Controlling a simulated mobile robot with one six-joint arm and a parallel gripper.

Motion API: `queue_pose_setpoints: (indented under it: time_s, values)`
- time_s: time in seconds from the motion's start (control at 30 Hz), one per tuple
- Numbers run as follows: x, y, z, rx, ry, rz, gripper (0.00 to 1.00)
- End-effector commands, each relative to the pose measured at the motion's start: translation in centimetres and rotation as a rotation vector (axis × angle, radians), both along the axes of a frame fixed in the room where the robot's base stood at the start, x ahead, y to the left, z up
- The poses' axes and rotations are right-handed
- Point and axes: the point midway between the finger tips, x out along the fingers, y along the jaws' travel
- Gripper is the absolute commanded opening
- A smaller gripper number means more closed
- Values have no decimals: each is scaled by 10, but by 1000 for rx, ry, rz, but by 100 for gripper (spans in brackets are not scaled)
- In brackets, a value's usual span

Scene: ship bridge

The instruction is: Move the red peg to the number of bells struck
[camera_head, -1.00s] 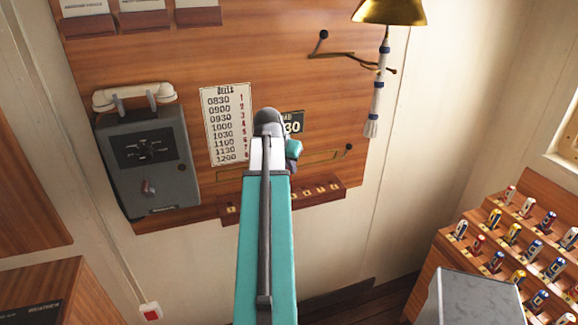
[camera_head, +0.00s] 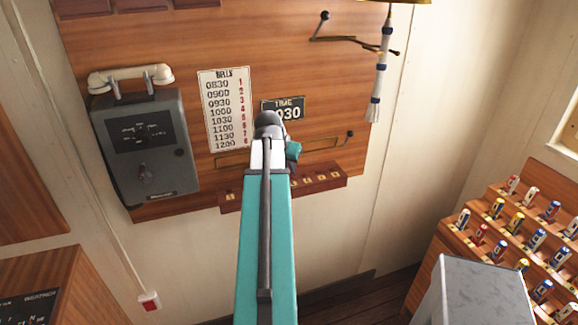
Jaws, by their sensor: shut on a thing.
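A long wooden peg board (camera_head: 328,180) with several small numbered marks runs along the bottom of the wall panel. My teal arm crosses its middle and hides part of it. No red peg shows. A white bells chart (camera_head: 226,110) lists times from 0830 to 1200 beside red numbers 1 to 8. My gripper's fingers are hidden behind the arm.
A grey telephone box (camera_head: 148,150) with a white handset hangs on the left. A brass bell (camera_head: 405,1) with a white-blue rope (camera_head: 380,70) hangs upper right.

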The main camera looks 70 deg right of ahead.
Motion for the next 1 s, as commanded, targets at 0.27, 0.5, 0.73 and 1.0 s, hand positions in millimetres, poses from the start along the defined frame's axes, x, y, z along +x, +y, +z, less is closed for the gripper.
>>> queue_pose_setpoints:
  time_s: [0.27, 0.5, 0.73, 1.0]
  values:
    - [-1, 0, -6, 0, 0, -1, 0]
    - [-1, 0, -6, 0, 0, -1, 0]
    - [-1, -1, -6, 0, 0, -2, 26]
    - [-1, -1, -6, 0, 0, -2, 37]
